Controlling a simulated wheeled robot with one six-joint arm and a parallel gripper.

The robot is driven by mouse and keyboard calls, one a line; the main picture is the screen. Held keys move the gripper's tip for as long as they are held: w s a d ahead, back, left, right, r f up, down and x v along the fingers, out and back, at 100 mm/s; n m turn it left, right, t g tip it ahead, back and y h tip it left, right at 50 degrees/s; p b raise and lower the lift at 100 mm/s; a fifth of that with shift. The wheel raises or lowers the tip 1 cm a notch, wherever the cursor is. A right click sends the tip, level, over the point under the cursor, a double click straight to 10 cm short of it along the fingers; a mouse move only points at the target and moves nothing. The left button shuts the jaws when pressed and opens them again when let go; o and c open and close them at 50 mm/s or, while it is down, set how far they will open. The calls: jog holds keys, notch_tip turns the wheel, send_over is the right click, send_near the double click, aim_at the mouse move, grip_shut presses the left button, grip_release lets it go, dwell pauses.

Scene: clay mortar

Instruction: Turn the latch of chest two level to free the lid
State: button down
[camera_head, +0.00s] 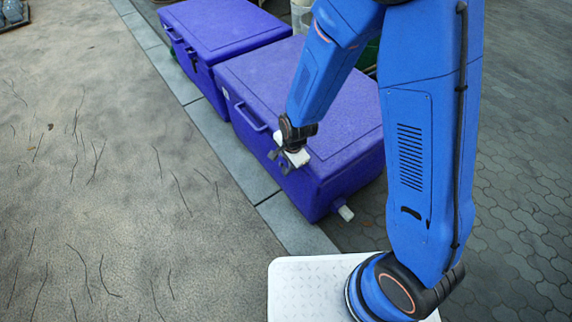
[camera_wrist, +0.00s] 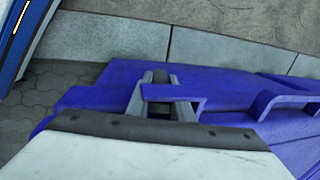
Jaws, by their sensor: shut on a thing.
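Two purple chests stand in a row in the head view. The nearer chest (camera_head: 345,110) has its lid down, and the farther chest (camera_head: 225,30) is also closed. My gripper (camera_head: 281,161) is at the front face of the nearer chest, right of its side handle. In the wrist view my gripper (camera_wrist: 160,104) has its two grey fingers on either side of a purple latch (camera_wrist: 172,92) and is shut on it. The latch's visible bar lies roughly crosswise in that view. The gripper hides most of the latch in the head view.
A purple handle (camera_head: 250,117) juts from the nearer chest, also in the wrist view (camera_wrist: 285,93). A pale spout (camera_head: 345,212) sticks out low at its right end. A grey kerb (camera_head: 218,153) runs along the front. The brown ground beyond is open.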

jog(key=shift+d+t, duration=0.1)
jog(key=shift+t, duration=0.2)
jog(key=shift+d+t, duration=0.2)
jog(key=shift+t, duration=0.1)
jog(key=shift+s+t+y, duration=0.1)
jog(key=shift+t+y, duration=0.2)
jog(key=shift+y, duration=0.3)
jog(key=shift+a, duration=0.1)
jog(key=c, duration=1.6)
grip_release()
jog(key=shift+o, duration=0.2)
jog(key=shift+r, duration=0.15)
